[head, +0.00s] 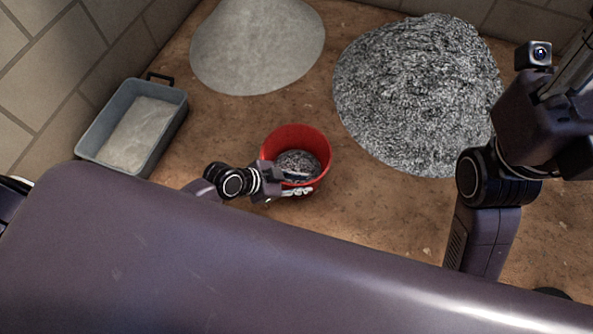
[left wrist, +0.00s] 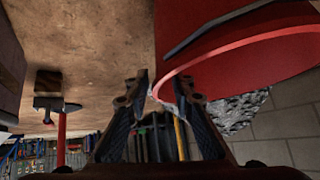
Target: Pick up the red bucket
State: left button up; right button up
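The red bucket (head: 318,143) stands upright on the brown ground in the head view, with grey gravel inside. My left gripper (head: 302,183) is at its near rim, one finger over the bucket's mouth and the other outside. In the left wrist view the bucket (left wrist: 235,55) fills the upper right, and its rim comes close to the space between the fingers of my left gripper (left wrist: 162,92). These fingers are spread apart; I see no firm grip on the rim. My right arm is at the right of the head view, its gripper end partly cut off at the edge.
A grey gravel heap (head: 415,95) lies behind the bucket to the right, and a pale sand heap (head: 255,45) behind it to the left. A grey-blue tray (head: 167,133) with pale material stands at left by the block wall (head: 45,65). A red-handled hammer (left wrist: 60,125) shows in the left wrist view.

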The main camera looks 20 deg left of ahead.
pick_arm(q)
jog(key=shift+w+d+f, duration=0.1)
jog(key=shift+w+f, duration=0.05)
jog(key=shift+c, duration=0.4)
grip_shut()
jog(key=shift+w+r, duration=0.1)
jog(key=shift+r, duration=0.1)
